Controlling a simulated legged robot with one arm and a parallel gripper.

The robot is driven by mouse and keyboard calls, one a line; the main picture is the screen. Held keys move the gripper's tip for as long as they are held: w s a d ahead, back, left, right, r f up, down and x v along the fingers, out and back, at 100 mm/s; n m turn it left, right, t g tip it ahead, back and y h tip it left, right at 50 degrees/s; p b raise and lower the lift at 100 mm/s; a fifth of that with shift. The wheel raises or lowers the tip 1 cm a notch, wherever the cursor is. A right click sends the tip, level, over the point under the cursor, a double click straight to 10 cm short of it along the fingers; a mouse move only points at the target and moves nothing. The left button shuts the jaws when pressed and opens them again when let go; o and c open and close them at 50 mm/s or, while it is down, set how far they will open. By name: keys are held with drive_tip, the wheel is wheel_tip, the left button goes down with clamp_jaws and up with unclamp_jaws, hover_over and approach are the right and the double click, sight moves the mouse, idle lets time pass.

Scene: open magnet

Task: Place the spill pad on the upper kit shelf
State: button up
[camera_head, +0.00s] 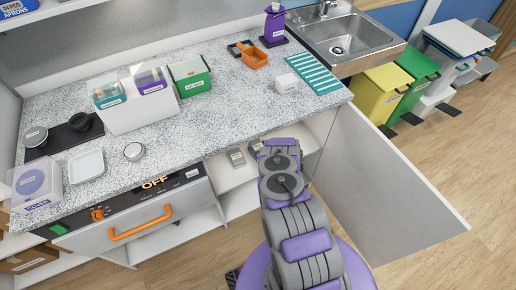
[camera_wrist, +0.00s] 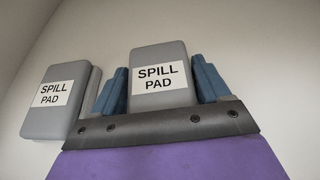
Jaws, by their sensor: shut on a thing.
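In the wrist view my gripper (camera_wrist: 160,88) has its two blue fingers on either side of a grey spill pad (camera_wrist: 162,92) with a white label, and is shut on it. A second spill pad (camera_wrist: 52,102) stands just left of the gripper, apart from the held one. In the head view my arm reaches into the open cabinet under the counter, and its own links hide most of the gripper. A grey spill pad (camera_head: 236,158) sits on a white cabinet shelf (camera_head: 226,177) left of my arm. I cannot tell which shelf is the upper kit shelf.
The open cabinet door (camera_head: 385,175) stands out right of my arm. The counter (camera_head: 205,125) edge lies above the opening. A drawer front with an orange handle (camera_head: 140,224) is to the left.

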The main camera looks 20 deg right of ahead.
drive_tip(key=shift+s+d+f, duration=0.1)
drive_tip(key=shift+d, duration=0.1)
drive_tip(key=o, duration=1.1)
drive_tip(key=shift+a, duration=0.15)
drive_tip(key=shift+f, duration=0.1)
drive_tip(key=shift+s, duration=0.1)
drive_tip(key=shift+a, duration=0.15)
drive_tip(key=p+v, duration=0.1)
drive_tip(key=v, duration=0.3)
drive_tip(key=p+v, duration=0.1)
drive_tip(key=v, duration=0.3)
drive_tip(key=p+v, duration=0.1)
drive_tip(key=v, duration=0.3)
drive_tip(key=shift+w+r, duration=0.2)
drive_tip(key=shift+r, duration=0.15)
